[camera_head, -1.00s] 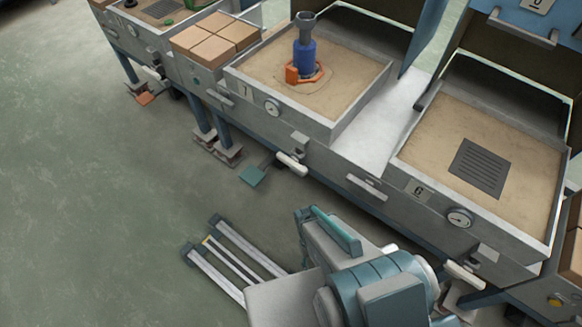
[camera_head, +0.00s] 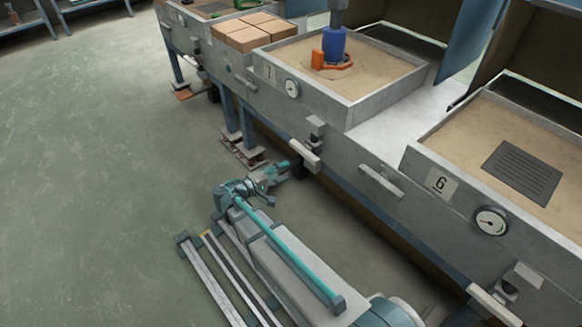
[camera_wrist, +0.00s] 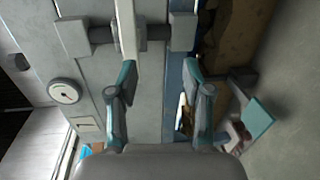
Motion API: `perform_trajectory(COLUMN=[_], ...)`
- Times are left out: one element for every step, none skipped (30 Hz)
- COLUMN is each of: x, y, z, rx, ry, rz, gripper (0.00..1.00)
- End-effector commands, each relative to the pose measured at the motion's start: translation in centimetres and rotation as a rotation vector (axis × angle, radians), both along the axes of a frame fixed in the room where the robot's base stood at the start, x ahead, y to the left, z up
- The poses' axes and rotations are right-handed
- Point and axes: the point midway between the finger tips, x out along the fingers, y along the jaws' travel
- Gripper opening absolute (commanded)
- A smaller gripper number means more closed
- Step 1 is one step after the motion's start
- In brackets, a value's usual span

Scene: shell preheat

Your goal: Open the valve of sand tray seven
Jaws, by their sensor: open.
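Sand tray seven (camera_head: 375,102) is the sand-filled tray at top centre in the head view, marked with a 7 plate (camera_head: 268,72) and a round gauge (camera_head: 292,88). Its valve shows as a pale bar handle (camera_head: 305,155) under a grey bracket on the front face. My gripper (camera_head: 284,180) is low in front of that face, just left of and below the handle. In the wrist view my gripper (camera_wrist: 158,78) is open and empty, with its fingers spread. The pale handle (camera_wrist: 127,28) lies beyond the fingertips, towards the left finger; contact is not visible.
Tray six (camera_head: 437,182) stands at right with its own gauge (camera_head: 490,221) and pale handle (camera_head: 493,305). A teal pedal (camera_wrist: 258,118) sits right of my fingers in the wrist view. Boxes (camera_head: 248,34) stand left of tray seven. Floor at left is clear.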

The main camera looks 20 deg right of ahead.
Motion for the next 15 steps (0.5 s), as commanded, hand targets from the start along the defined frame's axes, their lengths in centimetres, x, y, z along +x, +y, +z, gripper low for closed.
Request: perform_trajectory(x=[0.4, 0.5, 0.6, 0.6, 0.6, 0.6, 0.6, 0.6, 0.7, 0.7, 0.8, 0.9, 1.0, 1.1, 1.3], y=[-0.1, -0.1, -0.1, -0.1, -0.2, -0.3, -0.4, -0.5, -0.8, -1.0, -1.4, -1.9, -2.3, -2.7, -3.3], z=[1.1, 1.7, 2.3, 2.7, 2.9, 3.2, 3.3, 3.2, 3.2, 3.1, 3.1, 3.1, 3.1, 3.1, 3.0], rx=[-0.046, -0.07, -0.096, -0.11, -0.122, -0.132, -0.133, -0.129, -0.128, -0.127, -0.127, -0.127, -0.126, -0.126, -0.125], ry=[-0.025, -0.038, -0.054, -0.065, -0.075, -0.087, -0.096, -0.101, -0.104, -0.103, -0.103, -0.103, -0.103, -0.103, -0.103], rz=[0.004, 0.007, 0.011, 0.013, 0.014, 0.012, 0.009, 0.007, 0.007, 0.007, 0.006, 0.005, 0.004, 0.005, 0.004], gripper=[0.5, 0.5, 0.5, 0.5, 0.5, 0.5, 0.5, 0.5, 0.5, 0.5, 0.5, 0.5, 0.5, 0.5, 0.5])
